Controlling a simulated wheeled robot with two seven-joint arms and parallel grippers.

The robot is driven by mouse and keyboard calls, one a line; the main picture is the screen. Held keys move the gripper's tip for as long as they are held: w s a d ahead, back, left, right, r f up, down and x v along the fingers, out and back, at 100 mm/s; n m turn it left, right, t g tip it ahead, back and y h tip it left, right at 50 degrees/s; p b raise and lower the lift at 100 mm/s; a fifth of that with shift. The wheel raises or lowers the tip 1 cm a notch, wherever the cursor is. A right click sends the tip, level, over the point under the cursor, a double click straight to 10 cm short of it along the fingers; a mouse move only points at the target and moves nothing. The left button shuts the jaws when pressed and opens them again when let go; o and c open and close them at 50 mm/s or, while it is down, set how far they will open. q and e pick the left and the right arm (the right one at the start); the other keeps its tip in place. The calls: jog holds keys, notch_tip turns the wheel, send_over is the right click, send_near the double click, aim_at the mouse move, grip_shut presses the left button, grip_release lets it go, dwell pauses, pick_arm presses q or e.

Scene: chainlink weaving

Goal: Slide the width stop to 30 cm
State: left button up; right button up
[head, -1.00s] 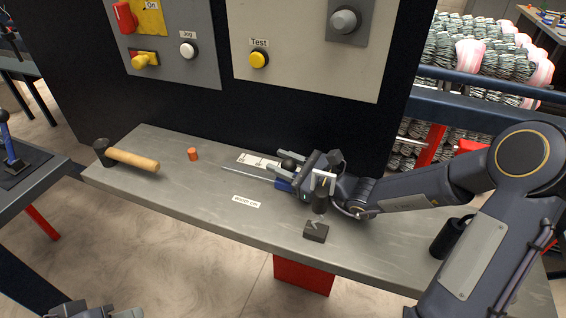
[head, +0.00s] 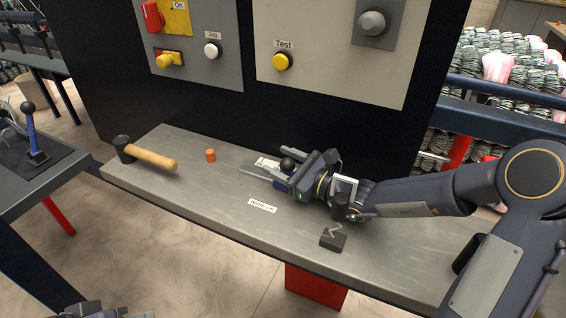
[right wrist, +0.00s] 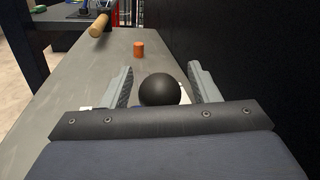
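My right gripper (head: 280,164) is around the knob, fingers pointing left. In the right wrist view the knob (right wrist: 160,89) sits between the spread fingers, near the palm, with a narrow gap on each side. Contact with the palm cannot be told. My left gripper (head: 100,312) is barely in frame, at the bottom left.
A mallet (head: 150,157) and an orange cap (head: 211,155) lie on the bench to the left. A black block (head: 333,238) sits near the front edge, below my right wrist. A dark panel with buttons (head: 282,61) rises behind. The front left bench top is clear.

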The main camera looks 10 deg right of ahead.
aim_at(294, 168)
jog(key=shift+d, duration=0.1)
jog(key=v, duration=0.7)
jog(key=shift+s+d, duration=0.2)
jog(key=shift+s, duration=0.15)
jog(key=shift+r, duration=0.15)
